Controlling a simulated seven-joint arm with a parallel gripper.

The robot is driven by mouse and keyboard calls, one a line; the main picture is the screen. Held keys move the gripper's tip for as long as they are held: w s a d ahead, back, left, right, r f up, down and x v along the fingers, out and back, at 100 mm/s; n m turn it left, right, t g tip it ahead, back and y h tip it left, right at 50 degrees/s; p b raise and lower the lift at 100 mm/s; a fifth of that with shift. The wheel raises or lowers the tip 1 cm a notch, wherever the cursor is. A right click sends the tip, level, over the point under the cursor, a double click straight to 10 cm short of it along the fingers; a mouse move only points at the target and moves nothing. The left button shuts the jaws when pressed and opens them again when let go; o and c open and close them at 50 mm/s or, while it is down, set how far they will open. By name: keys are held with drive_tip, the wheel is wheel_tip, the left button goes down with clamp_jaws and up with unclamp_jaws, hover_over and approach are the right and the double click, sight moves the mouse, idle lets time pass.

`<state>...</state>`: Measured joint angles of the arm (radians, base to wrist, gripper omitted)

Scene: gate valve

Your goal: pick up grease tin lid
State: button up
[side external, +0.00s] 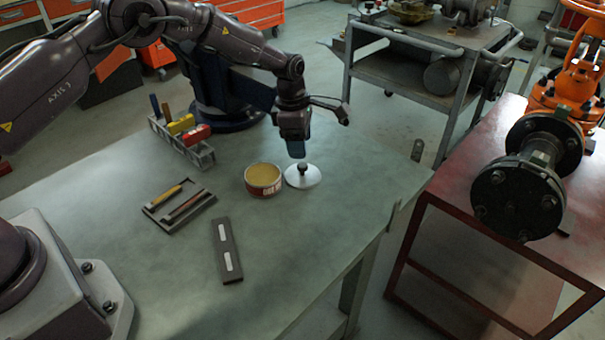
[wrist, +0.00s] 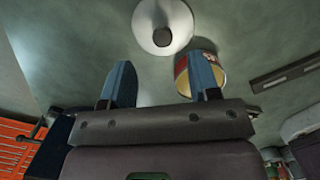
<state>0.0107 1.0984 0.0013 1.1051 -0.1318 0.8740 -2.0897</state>
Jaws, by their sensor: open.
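The grease tin lid (side external: 303,178) is a white disc with a dark round knob, lying flat on the table just right of the tin. The lid (wrist: 162,22) is also at the top of the wrist view, its knob ahead of and between my fingertips. The open grease tin (side external: 263,180) is red and white with yellow grease inside; it shows in the wrist view (wrist: 205,72), partly hidden by a finger. My gripper (side external: 297,150) is open and empty, pointing down just above the lid's knob. Its two blue fingers (wrist: 160,80) are spread apart in the wrist view.
A tool tray (side external: 160,216), a dark bar with two pale labels (side external: 219,240) and a grey rack (side external: 205,157) with coloured items lie on the table (side external: 310,235). A red bench (side external: 470,255) bearing the flanged valve (side external: 520,195) stands right. The table's front right is clear.

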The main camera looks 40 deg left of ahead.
sight(302, 165)
drive_tip(key=shift+d+f, duration=0.15)
drive_tip(key=shift+f, duration=1.4)
drive_tip(key=shift+d+f, duration=0.15)
drive_tip(key=shift+f, duration=1.35)
drive_tip(key=c, duration=1)
